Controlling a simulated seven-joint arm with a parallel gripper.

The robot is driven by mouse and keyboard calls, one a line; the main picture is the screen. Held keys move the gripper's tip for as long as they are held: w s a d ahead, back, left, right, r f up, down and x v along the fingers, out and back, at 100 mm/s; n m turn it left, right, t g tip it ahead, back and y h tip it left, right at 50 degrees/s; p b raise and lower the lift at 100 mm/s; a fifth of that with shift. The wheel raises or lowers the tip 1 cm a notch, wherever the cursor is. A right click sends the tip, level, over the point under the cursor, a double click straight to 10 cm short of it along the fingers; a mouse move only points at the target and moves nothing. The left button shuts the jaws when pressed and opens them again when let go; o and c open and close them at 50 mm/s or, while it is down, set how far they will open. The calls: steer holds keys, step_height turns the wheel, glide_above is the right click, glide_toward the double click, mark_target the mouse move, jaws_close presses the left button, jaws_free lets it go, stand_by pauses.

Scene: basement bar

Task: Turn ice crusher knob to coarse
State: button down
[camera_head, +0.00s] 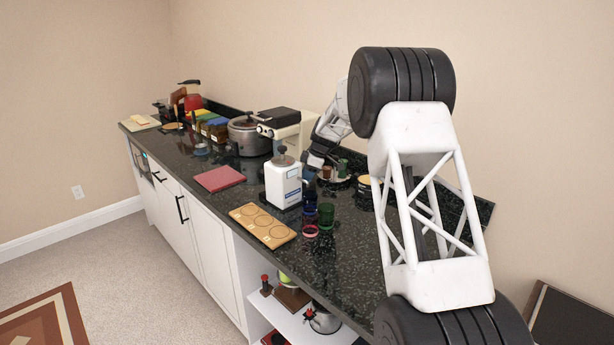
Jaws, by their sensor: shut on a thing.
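The ice crusher (282,186) is a white upright box with a dark cap on top, standing on the dark counter. My gripper (308,168) is small in this view and comes down from the upper right to the crusher's right side. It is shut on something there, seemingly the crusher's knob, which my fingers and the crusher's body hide. The knob's setting and its coarse mark cannot be read from here.
A wooden board (262,225) with round recesses lies in front of the crusher, and a red board (219,179) lies to its left. Several coloured cups (326,215) stand close on its right. A metal pot (248,137) and a cream machine (284,119) stand behind.

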steer(key=shift+m, duration=0.5)
steer(key=c, duration=1)
jaws_free()
steer(key=shift+v, duration=3.9)
steer(key=shift+s, duration=0.15)
